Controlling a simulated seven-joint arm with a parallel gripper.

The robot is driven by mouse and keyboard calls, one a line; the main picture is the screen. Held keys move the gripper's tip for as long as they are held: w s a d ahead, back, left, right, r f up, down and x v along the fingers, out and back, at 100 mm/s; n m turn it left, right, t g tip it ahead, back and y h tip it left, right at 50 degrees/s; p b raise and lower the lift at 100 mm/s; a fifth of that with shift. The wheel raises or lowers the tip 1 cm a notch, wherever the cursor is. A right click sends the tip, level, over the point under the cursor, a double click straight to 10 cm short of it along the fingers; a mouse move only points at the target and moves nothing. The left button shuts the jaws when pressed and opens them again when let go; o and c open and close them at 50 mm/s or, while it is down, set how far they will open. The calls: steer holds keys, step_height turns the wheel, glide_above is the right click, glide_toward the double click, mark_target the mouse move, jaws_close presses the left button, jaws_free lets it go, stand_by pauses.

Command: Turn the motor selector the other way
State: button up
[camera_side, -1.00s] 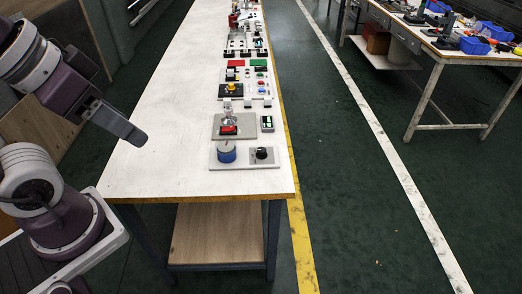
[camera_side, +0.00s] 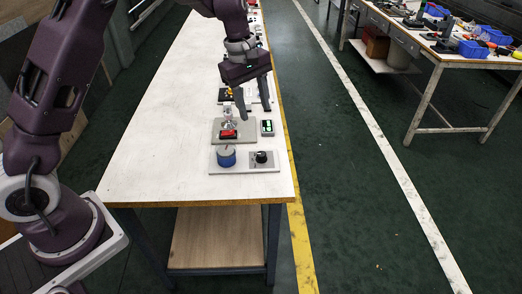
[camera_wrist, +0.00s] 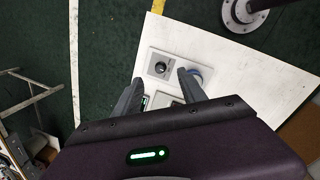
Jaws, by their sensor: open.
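The motor selector, a round black knob (camera_side: 261,157), sits on a light grey plate (camera_side: 240,169) near the front end of the bench. It also shows in the wrist view (camera_wrist: 161,67); which way it points is too small to tell surely. A blue cylinder (camera_side: 226,157), which looks like the motor, stands on the same plate to the left of the knob. My gripper (camera_side: 256,110) is open and empty, fingers pointing down, above the bench and farther back than the knob. In the wrist view, the knob lies just beyond the open fingertips (camera_wrist: 158,77).
Behind the plate are a grey-green board with a red part (camera_side: 228,134) and a small box with a green display (camera_side: 267,127), close to my fingers. More panels line the bench's right side. The white bench top (camera_side: 165,150) is clear on the left.

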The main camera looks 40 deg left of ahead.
mark_target(261, 153)
steer(key=w+f+n, duration=0.1)
steer(key=f, duration=0.3)
steer(key=w+a+f+n, duration=0.1)
steer(key=w+f, duration=0.1)
steer(key=f, duration=0.2)
steer(key=w+f+g+y, duration=0.1)
steer(key=f, duration=0.3)
steer(key=shift+w+a+f+n, duration=0.1)
steer(key=shift+w+a+n, duration=0.15)
steer(key=shift+a+n, duration=0.15)
step_height(261, 153, down, 8)
steer(key=shift+w+r, duration=0.15)
steer(key=shift+r, duration=0.05)
steer(key=shift+c, duration=0.2)
jaws_close()
